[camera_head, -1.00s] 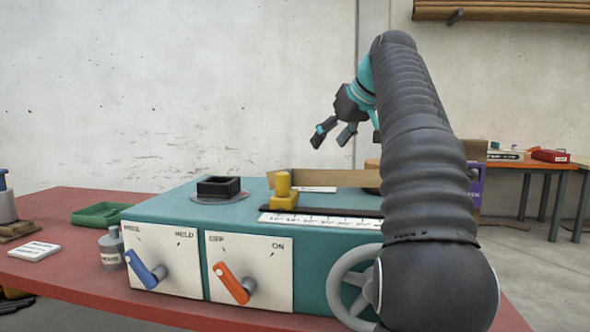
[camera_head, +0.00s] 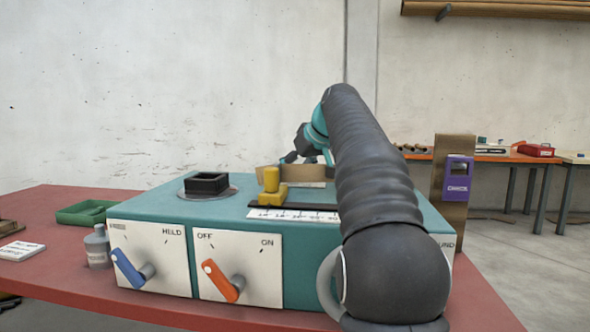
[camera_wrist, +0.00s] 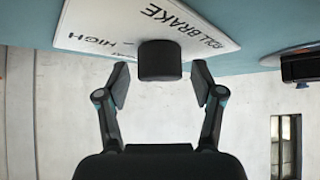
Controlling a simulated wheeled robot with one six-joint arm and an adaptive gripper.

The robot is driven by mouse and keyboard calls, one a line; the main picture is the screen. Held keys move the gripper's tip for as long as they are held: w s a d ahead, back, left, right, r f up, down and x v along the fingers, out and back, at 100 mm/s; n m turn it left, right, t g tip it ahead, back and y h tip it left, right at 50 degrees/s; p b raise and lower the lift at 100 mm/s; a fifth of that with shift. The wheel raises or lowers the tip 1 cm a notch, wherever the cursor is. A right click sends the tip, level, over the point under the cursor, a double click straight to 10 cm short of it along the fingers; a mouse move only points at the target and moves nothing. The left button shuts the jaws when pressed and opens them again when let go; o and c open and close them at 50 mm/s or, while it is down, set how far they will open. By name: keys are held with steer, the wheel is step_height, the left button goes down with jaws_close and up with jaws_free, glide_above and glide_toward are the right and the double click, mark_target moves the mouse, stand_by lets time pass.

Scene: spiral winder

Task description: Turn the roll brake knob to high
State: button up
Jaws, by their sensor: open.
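The roll brake knob (camera_wrist: 159,61) is a dark, short cylinder in the wrist view. It stands out from a white plate (camera_wrist: 205,28) lettered "ROLL BRAKE" and "HIGH"; other lettering there is partly hidden. My gripper (camera_wrist: 160,84) is open, with one finger on each side of the knob and a gap to each. The fingertips sit around the level of the knob's near end. In the head view my gripper (camera_head: 303,158) is low behind the teal winder (camera_head: 150,208), partly hidden by my arm. The knob does not show there.
The winder's front has a blue lever (camera_head: 127,268) and an orange lever (camera_head: 220,281), the orange one toward OFF. A yellow block (camera_head: 272,190) and a black square holder (camera_head: 206,183) stand on top. A purple device (camera_head: 458,177) on a brown post is at right.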

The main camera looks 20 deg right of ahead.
steer(key=shift+w+f, duration=0.15)
steer(key=shift+w, duration=0.05)
